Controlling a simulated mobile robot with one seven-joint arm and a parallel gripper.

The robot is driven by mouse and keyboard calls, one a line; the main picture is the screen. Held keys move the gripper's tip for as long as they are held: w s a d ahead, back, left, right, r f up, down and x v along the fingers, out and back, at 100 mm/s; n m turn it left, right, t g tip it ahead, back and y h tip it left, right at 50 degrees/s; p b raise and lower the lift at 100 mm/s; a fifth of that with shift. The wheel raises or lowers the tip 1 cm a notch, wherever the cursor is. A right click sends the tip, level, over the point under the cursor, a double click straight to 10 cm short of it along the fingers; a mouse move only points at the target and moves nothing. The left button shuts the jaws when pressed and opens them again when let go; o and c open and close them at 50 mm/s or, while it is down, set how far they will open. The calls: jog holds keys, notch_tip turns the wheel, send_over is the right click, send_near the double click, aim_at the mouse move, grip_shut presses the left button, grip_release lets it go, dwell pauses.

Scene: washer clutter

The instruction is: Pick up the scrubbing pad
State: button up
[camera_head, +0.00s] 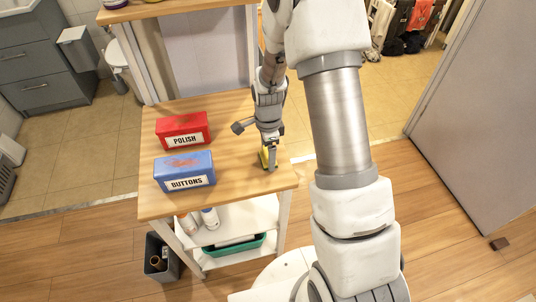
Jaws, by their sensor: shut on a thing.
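The scrubbing pad (264,160) shows as a small yellow piece at the right side of the wooden table top (232,187). My gripper (270,163) points down over it and is shut on it. The fingers cover most of the pad, so its full shape is hidden. I cannot tell whether the pad touches the table or is slightly above it.
A red tin labelled POLISH (182,130) and a blue tin labelled BUTTONS (184,171) stand on the table left of my gripper. Bottles (210,218) and a green tray (235,246) sit on lower shelves. A dark bin (161,258) stands on the floor.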

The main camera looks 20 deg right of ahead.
jog(key=shift+r, duration=0.1)
notch_tip(320, 180, up, 4)
jog(key=shift+r+p, duration=0.25)
jog(key=shift+p, duration=0.2)
jog(key=s+d+r, duration=0.6)
jog(key=s+d, duration=0.1)
jog(key=d, duration=0.1)
jog(key=shift+s+d+r+p, duration=0.15)
jog(key=shift+s+d+p, duration=0.25)
jog(key=shift+p, duration=0.05)
jog(key=o, duration=0.8)
jog(key=c, duration=0.6)
jog(key=shift+a, duration=0.1)
jog(key=shift+c, duration=0.2)
